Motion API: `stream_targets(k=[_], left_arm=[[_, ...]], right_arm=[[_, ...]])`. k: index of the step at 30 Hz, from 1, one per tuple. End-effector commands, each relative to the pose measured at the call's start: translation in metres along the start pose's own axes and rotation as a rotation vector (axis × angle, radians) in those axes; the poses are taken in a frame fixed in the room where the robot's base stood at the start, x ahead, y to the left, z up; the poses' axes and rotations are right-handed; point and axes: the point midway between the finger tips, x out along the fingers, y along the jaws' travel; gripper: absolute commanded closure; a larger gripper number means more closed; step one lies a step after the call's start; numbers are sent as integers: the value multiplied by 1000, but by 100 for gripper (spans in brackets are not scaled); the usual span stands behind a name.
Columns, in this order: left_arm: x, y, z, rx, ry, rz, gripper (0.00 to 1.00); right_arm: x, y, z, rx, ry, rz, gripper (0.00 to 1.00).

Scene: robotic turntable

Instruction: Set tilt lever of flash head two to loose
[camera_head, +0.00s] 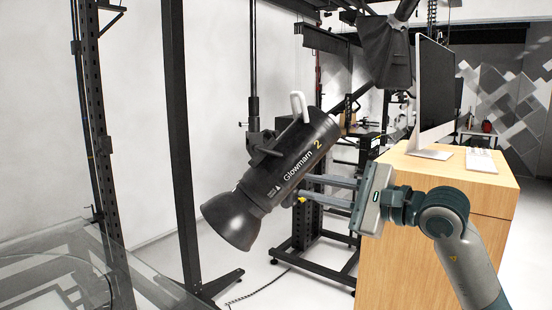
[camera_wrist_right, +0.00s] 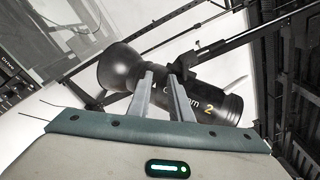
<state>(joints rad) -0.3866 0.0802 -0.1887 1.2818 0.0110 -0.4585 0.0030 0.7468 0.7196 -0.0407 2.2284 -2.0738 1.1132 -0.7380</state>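Flash head two (camera_head: 290,165) is a black cylinder marked "Glowmarn 2" with a flared reflector pointing down and left. It hangs tilted on a black stand bracket (camera_head: 262,146). A white loop handle (camera_head: 298,106) stands at its upper end. A small yellow-tipped part (camera_head: 302,199) shows at its lower right side; I cannot tell if it is the tilt lever. My right gripper (camera_head: 304,188) has its two fingers apart, with tips close to the body's right side. In the wrist view the flash head (camera_wrist_right: 205,102) lies behind the fingertips (camera_wrist_right: 160,77). My left gripper is out of view.
A wooden cabinet (camera_head: 435,215) with a monitor (camera_head: 436,92) stands at the right, close to my right arm. Dark vertical posts (camera_head: 178,140) stand at the left. A glass-like tabletop (camera_head: 50,265) is at lower left. A black wheeled stand (camera_head: 315,255) is behind.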

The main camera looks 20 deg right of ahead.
Motion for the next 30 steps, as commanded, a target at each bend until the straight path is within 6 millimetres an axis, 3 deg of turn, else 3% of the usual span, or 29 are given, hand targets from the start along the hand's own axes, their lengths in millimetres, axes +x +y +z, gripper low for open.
stream_targets(k=[3,10,22,30], left_arm=[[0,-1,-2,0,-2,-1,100],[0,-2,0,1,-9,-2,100],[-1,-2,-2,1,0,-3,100],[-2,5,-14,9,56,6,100]], right_arm=[[-20,-29,7,-155,80,-72,81],[-31,-45,9,-231,129,-113,81],[-27,-45,9,-225,126,-111,81],[0,-49,7,-222,123,-109,81]])
